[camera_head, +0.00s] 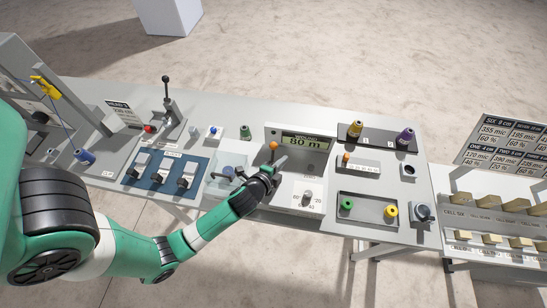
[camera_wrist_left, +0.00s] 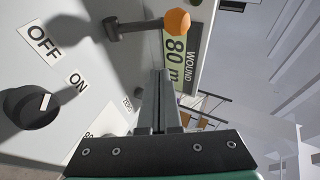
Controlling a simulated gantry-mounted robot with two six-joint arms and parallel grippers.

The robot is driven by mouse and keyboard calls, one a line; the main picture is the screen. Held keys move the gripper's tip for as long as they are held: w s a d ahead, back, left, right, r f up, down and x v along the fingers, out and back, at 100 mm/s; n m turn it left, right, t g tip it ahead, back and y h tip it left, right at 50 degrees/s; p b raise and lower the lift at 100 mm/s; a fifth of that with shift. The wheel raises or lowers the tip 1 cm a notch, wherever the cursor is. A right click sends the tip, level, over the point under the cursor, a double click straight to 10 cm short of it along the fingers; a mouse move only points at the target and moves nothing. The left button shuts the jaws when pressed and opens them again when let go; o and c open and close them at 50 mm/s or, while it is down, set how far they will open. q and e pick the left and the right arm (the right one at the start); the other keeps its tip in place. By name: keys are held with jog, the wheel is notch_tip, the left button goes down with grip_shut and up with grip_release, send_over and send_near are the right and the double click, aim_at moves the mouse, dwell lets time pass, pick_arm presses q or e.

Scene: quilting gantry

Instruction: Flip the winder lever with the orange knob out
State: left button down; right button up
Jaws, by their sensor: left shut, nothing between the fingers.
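The winder lever's orange knob (camera_head: 273,146) stands up at the left of the winder panel in the head view. In the left wrist view the orange knob (camera_wrist_left: 178,22) sits at the right end of a dark lever (camera_wrist_left: 135,28), near the top. My left gripper (camera_head: 281,162) is shut and empty, just below and right of the knob. In the left wrist view its closed fingers (camera_wrist_left: 158,85) point up toward the lever, with a visible gap to the knob in the picture. My right gripper is in neither view.
The display (camera_head: 305,141) reads 80 m wound. A dial (camera_head: 307,197) is on the panel below; a dark round knob (camera_wrist_left: 32,106) shows beside ON and OFF labels. Thread spools (camera_head: 355,129) and a tray (camera_head: 368,223) stand to the right.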

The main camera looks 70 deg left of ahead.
aim_at(273, 153)
pick_arm(q)
jog(key=a, duration=0.1)
jog(key=s, duration=0.1)
jog(key=a+p, duration=0.1)
jog(key=shift+s+a+f, duration=0.25)
jog(key=shift+a+f, duration=0.05)
jog(key=shift+s+a+f, duration=0.2)
jog(key=shift+a, duration=0.2)
